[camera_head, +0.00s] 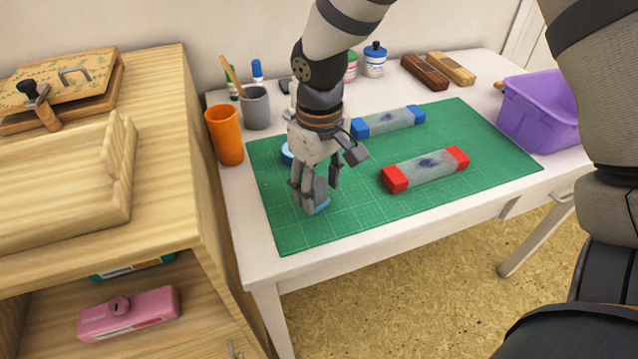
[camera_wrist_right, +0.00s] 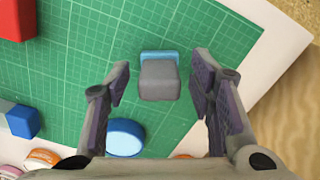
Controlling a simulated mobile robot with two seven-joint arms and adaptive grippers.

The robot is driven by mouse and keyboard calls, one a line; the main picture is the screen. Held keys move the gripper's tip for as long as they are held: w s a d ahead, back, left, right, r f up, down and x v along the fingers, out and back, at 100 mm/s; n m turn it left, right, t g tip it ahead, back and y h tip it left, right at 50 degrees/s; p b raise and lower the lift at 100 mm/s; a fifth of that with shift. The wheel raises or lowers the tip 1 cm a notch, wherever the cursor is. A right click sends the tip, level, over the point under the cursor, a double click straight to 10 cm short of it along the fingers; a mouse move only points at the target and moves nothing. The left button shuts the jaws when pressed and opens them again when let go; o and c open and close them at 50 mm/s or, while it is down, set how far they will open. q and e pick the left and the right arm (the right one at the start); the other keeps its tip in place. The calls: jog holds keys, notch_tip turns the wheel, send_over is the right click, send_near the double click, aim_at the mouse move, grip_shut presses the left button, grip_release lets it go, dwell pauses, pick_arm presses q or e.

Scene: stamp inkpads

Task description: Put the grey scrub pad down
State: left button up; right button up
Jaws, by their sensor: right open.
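The grey scrub pad (camera_head: 320,191) is a small grey block with a light blue base. It stands on the green cutting mat (camera_head: 290,235) near the mat's front left part. In the right wrist view the scrub pad (camera_wrist_right: 160,80) shows between and just beyond my fingertips, with a gap on each side. My right gripper (camera_head: 317,190) is open and points down at the pad; the right wrist view shows its two fingers (camera_wrist_right: 168,88) apart. The fingers partly hide the pad in the head view. My left gripper is not in view.
A blue-ended inkpad (camera_head: 388,121) and a red-ended inkpad (camera_head: 427,169) lie on the mat. A round blue lid-like object (camera_wrist_right: 124,137) is near my gripper. An orange cup (camera_head: 224,135) and grey cup (camera_head: 256,108) stand left; a purple bin (camera_head: 540,112) stands right. The mat's front is clear.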

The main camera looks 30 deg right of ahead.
aim_at(319, 183)
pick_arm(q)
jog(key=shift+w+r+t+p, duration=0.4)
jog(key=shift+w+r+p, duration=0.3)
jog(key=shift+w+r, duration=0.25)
pick_arm(e)
notch_tip(319, 183, up, 12)
